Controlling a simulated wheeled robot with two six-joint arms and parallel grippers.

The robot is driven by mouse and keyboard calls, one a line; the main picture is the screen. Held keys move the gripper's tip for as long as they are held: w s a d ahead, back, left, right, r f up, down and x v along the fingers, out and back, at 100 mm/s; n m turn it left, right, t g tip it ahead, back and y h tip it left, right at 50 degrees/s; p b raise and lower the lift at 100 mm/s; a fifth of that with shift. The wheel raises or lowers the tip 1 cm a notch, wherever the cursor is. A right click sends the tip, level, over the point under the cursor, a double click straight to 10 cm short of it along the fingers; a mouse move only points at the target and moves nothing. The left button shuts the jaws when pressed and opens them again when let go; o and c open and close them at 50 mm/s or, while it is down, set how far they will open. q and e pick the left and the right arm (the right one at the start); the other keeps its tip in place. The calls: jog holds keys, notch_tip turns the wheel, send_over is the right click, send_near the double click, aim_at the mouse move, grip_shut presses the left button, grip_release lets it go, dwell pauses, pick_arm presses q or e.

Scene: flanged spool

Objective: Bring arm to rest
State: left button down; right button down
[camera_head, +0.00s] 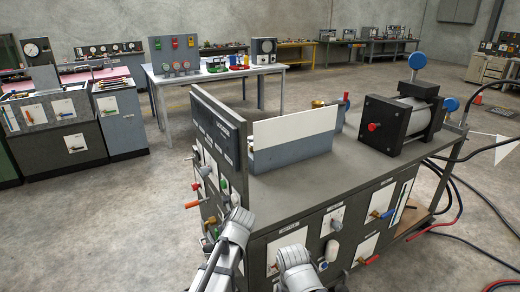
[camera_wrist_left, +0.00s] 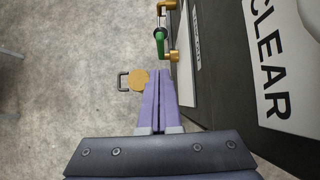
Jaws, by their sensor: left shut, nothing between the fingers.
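My left arm comes up from the bottom of the head view, beside the front left corner of the grey bench. In the left wrist view my left gripper (camera_wrist_left: 158,98) has its two purple fingers together with nothing between them. Its tips are near a round brass piece with a dark loop (camera_wrist_left: 139,79); I cannot tell whether they touch. A green handle on brass fittings (camera_wrist_left: 159,42) is just beyond. My right arm (camera_head: 297,266) shows at the bottom centre of the head view, in front of the bench's front panel. Its gripper fingers do not show.
The bench top (camera_head: 290,190) carries a grey block with a white plate (camera_head: 295,128) and a spool with black square flanges (camera_head: 402,120). Handles and valves stick out of its side panels. Hoses (camera_head: 455,190) lie at the right. Floor at left (camera_head: 110,215) is clear.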

pick_arm(q)
jog(key=s+d+r+n+g+h+p, duration=0.1)
jog(key=s+d+n+g+p, duration=0.2)
jog(key=s+n, duration=0.8)
jog(key=s+d+r+n+g+h+p, duration=0.2)
jog(key=s+d+n, duration=0.6)
jog(key=s+n, duration=0.4)
jog(key=shift+d+r+n+g+p, duration=0.2)
jog(key=shift+n+g+p, duration=0.7)
jog(key=shift+p, duration=0.5)
jog(key=shift+s, duration=0.1)
